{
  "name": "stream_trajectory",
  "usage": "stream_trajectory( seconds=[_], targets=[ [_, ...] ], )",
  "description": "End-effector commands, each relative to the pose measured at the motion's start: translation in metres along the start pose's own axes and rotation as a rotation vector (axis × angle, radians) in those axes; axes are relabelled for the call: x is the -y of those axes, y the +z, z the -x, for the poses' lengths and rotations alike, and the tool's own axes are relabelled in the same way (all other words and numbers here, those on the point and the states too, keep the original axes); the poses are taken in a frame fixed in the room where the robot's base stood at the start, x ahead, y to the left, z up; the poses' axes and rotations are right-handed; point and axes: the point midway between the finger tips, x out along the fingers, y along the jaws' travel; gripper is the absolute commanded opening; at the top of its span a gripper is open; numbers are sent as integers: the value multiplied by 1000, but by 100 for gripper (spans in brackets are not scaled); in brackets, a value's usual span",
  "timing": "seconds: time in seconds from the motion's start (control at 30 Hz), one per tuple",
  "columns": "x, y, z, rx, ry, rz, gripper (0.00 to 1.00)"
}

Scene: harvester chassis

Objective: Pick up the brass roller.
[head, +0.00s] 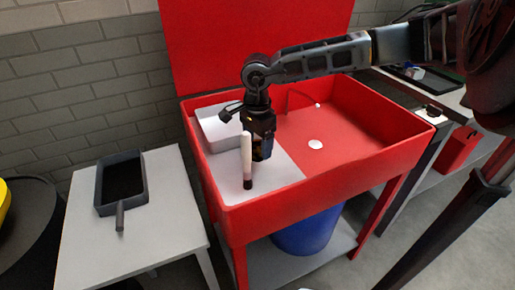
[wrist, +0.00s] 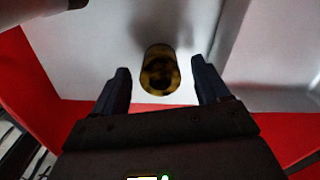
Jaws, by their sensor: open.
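The brass roller (wrist: 159,72) is a short, dark gold cylinder with a dark round end in the wrist view. It stands over the pale surface, between and just beyond the tips of my two fingers. My gripper (head: 261,156) is open and points down over the white board inside the red sink. In the wrist view a clear gap shows on each side of the roller, and neither finger visibly touches it. In the head view the roller is mostly hidden by my gripper and a white stick.
The white stick (head: 247,158) with a dark lower end stands close in front of my gripper. A white box (head: 222,128) sits at the sink's back left. The red sink (head: 330,176) has raised walls. A grey side table (head: 165,232) holds a black pan (head: 121,180).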

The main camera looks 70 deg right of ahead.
Motion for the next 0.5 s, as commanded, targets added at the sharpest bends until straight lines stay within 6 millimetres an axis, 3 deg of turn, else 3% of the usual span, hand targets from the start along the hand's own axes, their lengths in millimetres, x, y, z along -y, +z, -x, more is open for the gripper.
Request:
stream_trajectory(
  seconds=[0.13, 0.37, 0.5],
  targets=[
    [0, 0, -10, 0, 0, 1, 75],
    [0, 0, -11, 0, -1, 2, 74],
    [0, 1, -11, 0, -1, 2, 61]
  ],
)
